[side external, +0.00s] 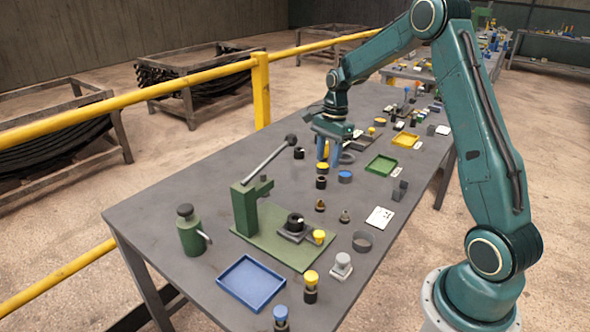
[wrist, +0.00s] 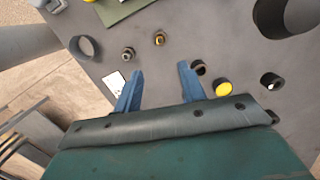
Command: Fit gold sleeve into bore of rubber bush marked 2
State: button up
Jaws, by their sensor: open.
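A small gold sleeve (side external: 320,204) stands on the bench in front of the green press; it also shows in the wrist view (wrist: 160,39), beyond my fingertips. My gripper (side external: 329,162) is open and empty over the bench, farther along than the sleeve and apart from it; its two blue fingers show in the wrist view (wrist: 160,71). A black bush (side external: 295,221) sits in a grey holder on the press plate. Another black bush (side external: 299,152) stands alone on the bench and also shows in the wrist view (wrist: 271,80). I cannot read a 2 on either.
A silver fitting (side external: 344,215) stands beside the sleeve. Near my gripper are a yellow-topped part (side external: 323,167) and a black part (side external: 321,182). The press (side external: 246,207) has a raised lever. A blue tray (side external: 251,284), grey ring (side external: 362,241) and white card (side external: 380,217) lie around.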

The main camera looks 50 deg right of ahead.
send_over(321, 201)
jog(key=d, duration=0.1)
jog(key=shift+f, duration=4.25)
jog(key=shift+a+f, duration=0.25)
jog(key=shift+f, duration=1.05)
jog(key=shift+a+f, duration=0.2)
jog(key=shift+f, duration=1.1)
grip_shut()
